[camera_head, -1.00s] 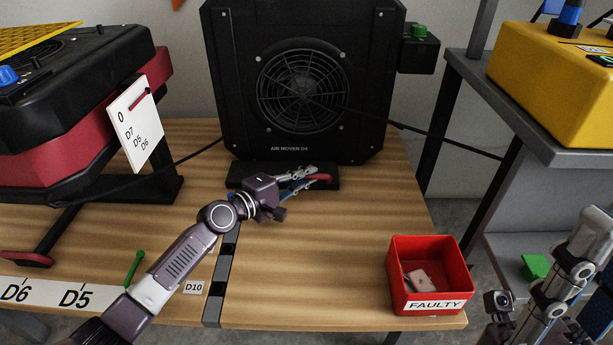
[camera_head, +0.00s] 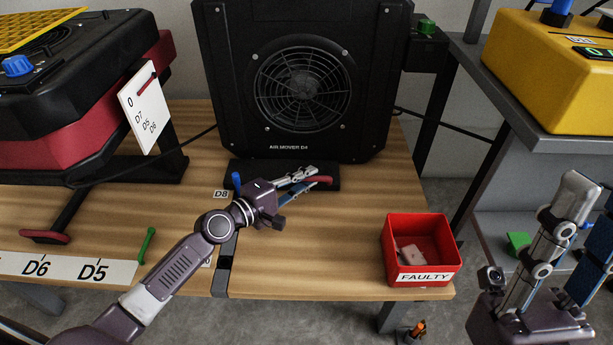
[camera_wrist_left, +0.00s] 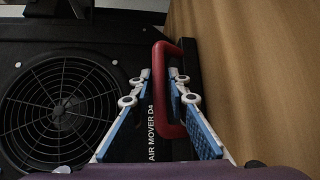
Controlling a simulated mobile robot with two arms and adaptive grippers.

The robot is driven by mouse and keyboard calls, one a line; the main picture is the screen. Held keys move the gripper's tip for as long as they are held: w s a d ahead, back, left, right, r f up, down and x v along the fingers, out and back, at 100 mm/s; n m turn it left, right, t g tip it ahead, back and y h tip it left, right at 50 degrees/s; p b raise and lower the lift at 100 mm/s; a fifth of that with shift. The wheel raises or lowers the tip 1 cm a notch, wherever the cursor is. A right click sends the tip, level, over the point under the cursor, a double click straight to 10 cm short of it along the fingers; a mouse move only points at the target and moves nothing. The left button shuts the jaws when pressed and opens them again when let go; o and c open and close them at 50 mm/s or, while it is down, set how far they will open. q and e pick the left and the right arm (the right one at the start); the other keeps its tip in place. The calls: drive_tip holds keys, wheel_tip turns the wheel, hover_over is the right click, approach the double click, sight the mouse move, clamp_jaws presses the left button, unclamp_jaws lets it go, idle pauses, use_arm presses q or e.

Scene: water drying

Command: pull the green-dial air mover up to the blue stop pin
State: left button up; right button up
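The green-dial air mover (camera_head: 300,25) is a large black box marked D4, with a round fan grille and a green dial (camera_head: 426,26) at its right side. Its red handle (camera_head: 320,183) is at the front of its base. My left gripper (camera_head: 303,180) is shut on the handle, with the bar between its fingertips in the left wrist view (camera_wrist_left: 163,85). The blue stop pin (camera_head: 237,181) stands by the D8 label, close to the base's front left corner; I cannot tell if they touch. My right gripper (camera_head: 592,222) is open and empty at the right edge, partly out of view.
A red and black machine (camera_head: 80,130) with a hanging tag stands at left. A green pin (camera_head: 147,243) stands near the D5 mark. A red FAULTY bin (camera_head: 390,255) is at the table's front right. A yellow machine (camera_head: 550,75) sits on the right bench.

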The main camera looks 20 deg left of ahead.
use_arm(q)
drive_tip(key=shift+s, duration=0.1)
drive_tip(key=v, duration=1.1)
drive_tip(key=shift+s+a+r, duration=0.1)
drive_tip(key=shift+s+a, duration=0.1)
drive_tip(key=shift+s, duration=0.15)
